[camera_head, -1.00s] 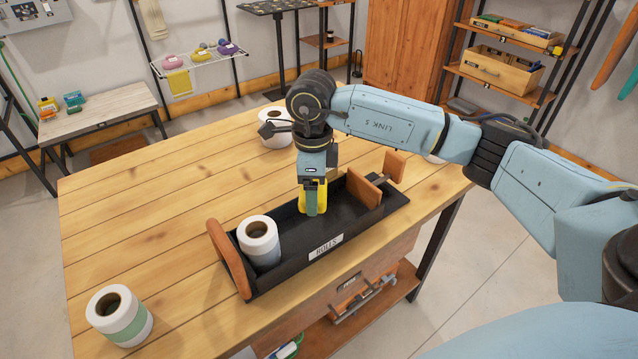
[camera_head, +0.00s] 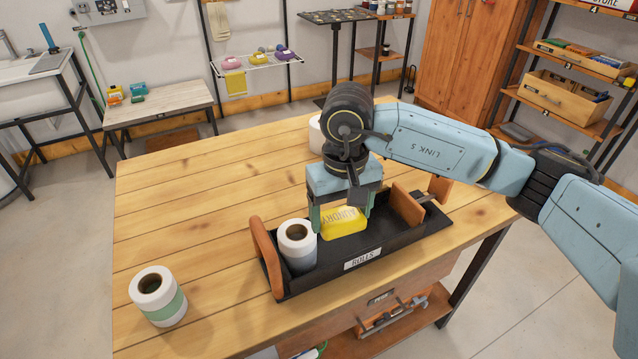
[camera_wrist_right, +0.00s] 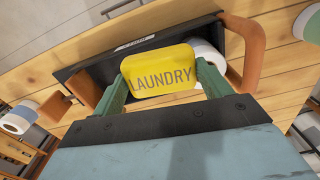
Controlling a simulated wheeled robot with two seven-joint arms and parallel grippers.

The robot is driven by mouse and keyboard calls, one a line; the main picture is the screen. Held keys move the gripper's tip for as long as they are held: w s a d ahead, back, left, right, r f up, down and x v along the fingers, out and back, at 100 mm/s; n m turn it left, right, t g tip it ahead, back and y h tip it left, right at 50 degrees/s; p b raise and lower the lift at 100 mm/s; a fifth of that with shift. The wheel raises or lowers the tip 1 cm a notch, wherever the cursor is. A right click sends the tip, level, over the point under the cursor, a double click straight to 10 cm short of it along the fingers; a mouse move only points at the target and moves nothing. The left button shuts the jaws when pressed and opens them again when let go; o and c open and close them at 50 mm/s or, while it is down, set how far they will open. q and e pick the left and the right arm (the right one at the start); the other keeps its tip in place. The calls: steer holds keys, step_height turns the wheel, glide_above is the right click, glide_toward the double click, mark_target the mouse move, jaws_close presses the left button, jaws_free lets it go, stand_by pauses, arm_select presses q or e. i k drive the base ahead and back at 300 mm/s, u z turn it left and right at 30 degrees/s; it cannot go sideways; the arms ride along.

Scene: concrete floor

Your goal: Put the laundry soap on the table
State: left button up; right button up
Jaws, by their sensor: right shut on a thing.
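The laundry soap (camera_head: 343,223) is a yellow bar marked LAUNDRY. My right gripper (camera_head: 342,222) is shut on it, with a green finger on each side, over the middle of the black rolls tray (camera_head: 400,243). The soap also shows between the fingers (camera_wrist_right: 163,78) in the right wrist view, its lettering facing the camera. I cannot tell whether its underside touches the tray floor. The table (camera_head: 190,220) is a wooden workbench under the tray. My left gripper is not in view.
A white roll (camera_head: 297,243) stands in the tray's left end, close to the soap. Another roll (camera_head: 158,294) stands at the table's front left, and one (camera_head: 316,132) is behind my arm. The table's left and back left are clear.

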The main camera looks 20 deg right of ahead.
mark_target(222, 214)
steer(key=k, duration=1.2)
steer(key=u, duration=0.75)
steer(key=i, duration=1.5)
steer(key=z, duration=0.15)
